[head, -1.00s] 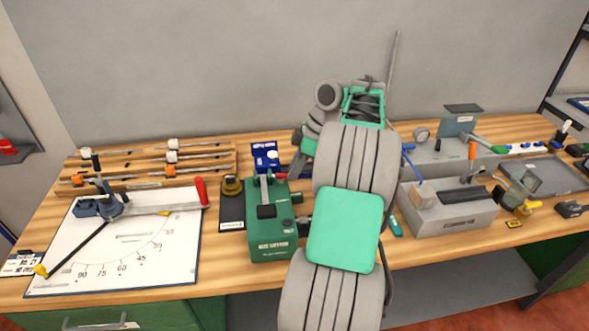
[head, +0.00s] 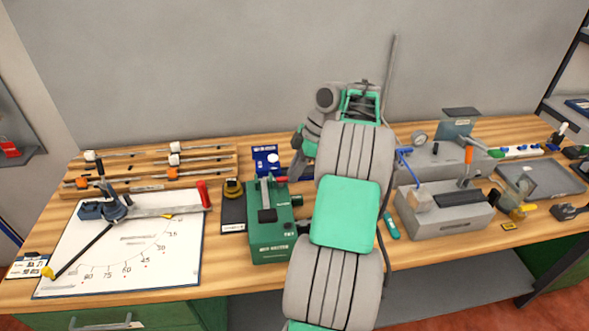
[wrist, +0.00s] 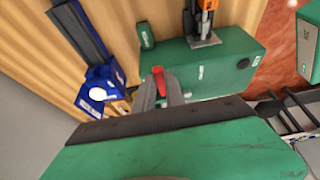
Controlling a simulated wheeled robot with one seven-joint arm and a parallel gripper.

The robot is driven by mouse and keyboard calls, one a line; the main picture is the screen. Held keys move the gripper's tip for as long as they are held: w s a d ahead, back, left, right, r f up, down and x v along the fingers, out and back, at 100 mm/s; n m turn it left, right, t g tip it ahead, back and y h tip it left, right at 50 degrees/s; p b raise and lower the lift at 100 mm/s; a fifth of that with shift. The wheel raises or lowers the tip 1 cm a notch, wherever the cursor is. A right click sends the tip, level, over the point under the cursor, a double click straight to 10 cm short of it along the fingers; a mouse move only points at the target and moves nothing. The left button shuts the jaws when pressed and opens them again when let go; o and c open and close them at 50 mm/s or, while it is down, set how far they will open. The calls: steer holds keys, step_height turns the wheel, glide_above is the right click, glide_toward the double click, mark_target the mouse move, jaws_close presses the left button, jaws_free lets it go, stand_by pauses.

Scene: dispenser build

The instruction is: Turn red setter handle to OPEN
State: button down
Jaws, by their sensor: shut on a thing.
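The green setter box (head: 272,243) stands near the front middle of the bench, just left of my arm. The red setter handle (head: 281,179) shows at its top back edge in the head view. In the wrist view the red handle (wrist: 158,76) sits between the two grey fingers of my gripper (wrist: 159,88), which is shut on it beside the green box (wrist: 210,65). The fingertips are hidden behind my arm in the head view. I cannot read any OPEN mark.
A blue device (head: 266,160) stands behind the box; it is close left of my gripper in the wrist view (wrist: 98,92). A white angle board (head: 150,245) lies to the left. A grey block fixture (head: 445,215) stands right of my arm.

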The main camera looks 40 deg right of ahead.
steer(key=c, duration=1.4)
jaws_free()
steer(key=p+v, duration=0.5)
steer(key=v, duration=0.2)
steer(key=shift+r, duration=0.4)
